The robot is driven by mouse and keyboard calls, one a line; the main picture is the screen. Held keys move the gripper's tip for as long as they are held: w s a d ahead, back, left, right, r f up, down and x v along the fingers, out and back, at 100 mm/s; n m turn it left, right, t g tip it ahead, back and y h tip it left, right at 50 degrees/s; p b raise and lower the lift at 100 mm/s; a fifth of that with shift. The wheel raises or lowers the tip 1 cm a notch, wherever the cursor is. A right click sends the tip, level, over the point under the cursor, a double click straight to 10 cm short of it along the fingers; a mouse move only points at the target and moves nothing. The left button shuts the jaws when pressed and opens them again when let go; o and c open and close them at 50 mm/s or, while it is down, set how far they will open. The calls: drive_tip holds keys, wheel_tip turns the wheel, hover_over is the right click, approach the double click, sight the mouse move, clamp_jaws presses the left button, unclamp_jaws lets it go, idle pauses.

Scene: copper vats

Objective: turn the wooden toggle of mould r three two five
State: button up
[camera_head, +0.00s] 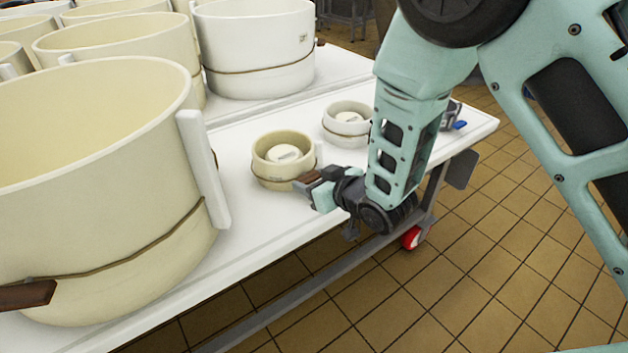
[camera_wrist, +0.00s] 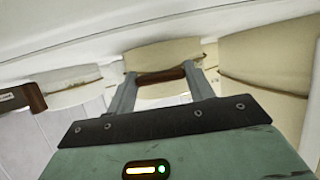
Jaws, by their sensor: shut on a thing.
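A small cream mould (camera_head: 268,166) with a loose disc inside stands near the front edge of the white table. My gripper (camera_head: 304,182) is at its right front side. In the wrist view the same mould (camera_wrist: 160,54) is straight ahead, and a brown wooden toggle (camera_wrist: 161,76) lies across between the two fingers of my gripper (camera_wrist: 160,83). The gripper is shut on this toggle, which sits against the mould's side. I cannot read any mould number, so I cannot confirm which is r three two five.
A second small mould (camera_head: 347,125) stands behind, partly hidden by my arm. A large mould (camera_head: 95,180) with its own wooden toggle (camera_head: 27,295) fills the left. More large moulds (camera_head: 255,50) stand behind. The table (camera_head: 262,220) has bare space in front.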

drive_tip(key=o, duration=1)
drive_tip(key=shift+p+v, duration=7.3)
drive_tip(key=shift+v, duration=1.4)
